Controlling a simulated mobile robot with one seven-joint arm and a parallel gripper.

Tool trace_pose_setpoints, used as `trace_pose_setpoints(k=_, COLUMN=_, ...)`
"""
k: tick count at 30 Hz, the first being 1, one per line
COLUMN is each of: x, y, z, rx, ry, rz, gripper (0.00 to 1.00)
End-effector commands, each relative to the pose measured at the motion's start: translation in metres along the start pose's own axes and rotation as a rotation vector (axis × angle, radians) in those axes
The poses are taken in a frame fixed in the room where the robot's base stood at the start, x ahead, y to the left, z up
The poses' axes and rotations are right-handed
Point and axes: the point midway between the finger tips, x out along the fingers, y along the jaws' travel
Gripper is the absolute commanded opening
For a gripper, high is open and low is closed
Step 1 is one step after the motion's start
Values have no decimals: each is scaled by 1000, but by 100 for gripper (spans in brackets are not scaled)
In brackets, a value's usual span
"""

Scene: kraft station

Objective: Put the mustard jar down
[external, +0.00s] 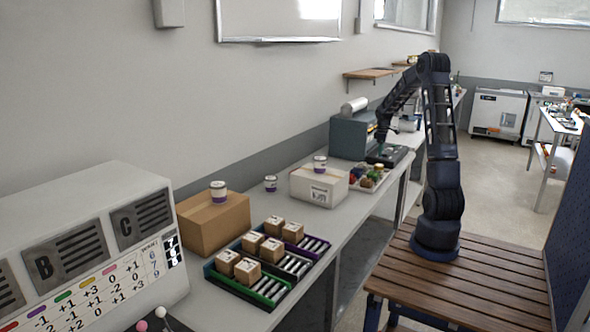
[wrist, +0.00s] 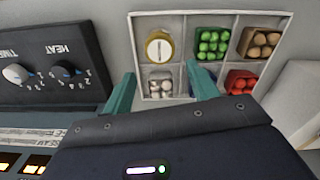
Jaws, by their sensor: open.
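A round jar with a pale lid and yellow rim, which looks like the mustard jar (wrist: 159,47), stands in the upper left compartment of a white divided tray (wrist: 200,19) in the wrist view. My gripper (wrist: 160,71) is open, its two teal fingers apart with nothing held between them. The jar shows beyond the fingertips, in line with the gap. In the external view my gripper (external: 379,147) is above the counter near the tray (external: 358,187); the jar is too small to pick out there.
Other compartments hold green (wrist: 212,43), brown (wrist: 263,45), red (wrist: 240,79) and white items (wrist: 160,85). A dark appliance with knobs (wrist: 50,60) is left of the tray. A white box (external: 318,188) stands on the counter (external: 305,245) nearby.

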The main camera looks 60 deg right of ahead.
Motion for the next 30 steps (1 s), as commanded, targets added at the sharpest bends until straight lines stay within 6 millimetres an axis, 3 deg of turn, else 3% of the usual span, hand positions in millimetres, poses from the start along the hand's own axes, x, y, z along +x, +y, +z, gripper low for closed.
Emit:
trace_pose_setpoints(k=5, x=-24, y=-30, z=-18, rx=1, ry=7, rz=21, gripper=59)
trace_pose_setpoints(k=10, x=-67, y=-92, z=-43, rx=16, ry=26, rz=59, gripper=59)
trace_pose_setpoints(k=16, x=-112, y=-172, z=-60, rx=41, ry=62, rz=98, gripper=59)
trace_pose_setpoints(k=23, x=-151, y=-263, z=-60, rx=71, ry=117, rz=129, gripper=59)
trace_pose_setpoints(k=30, x=-178, y=-352, z=-41, rx=102, ry=187, rz=139, gripper=59)
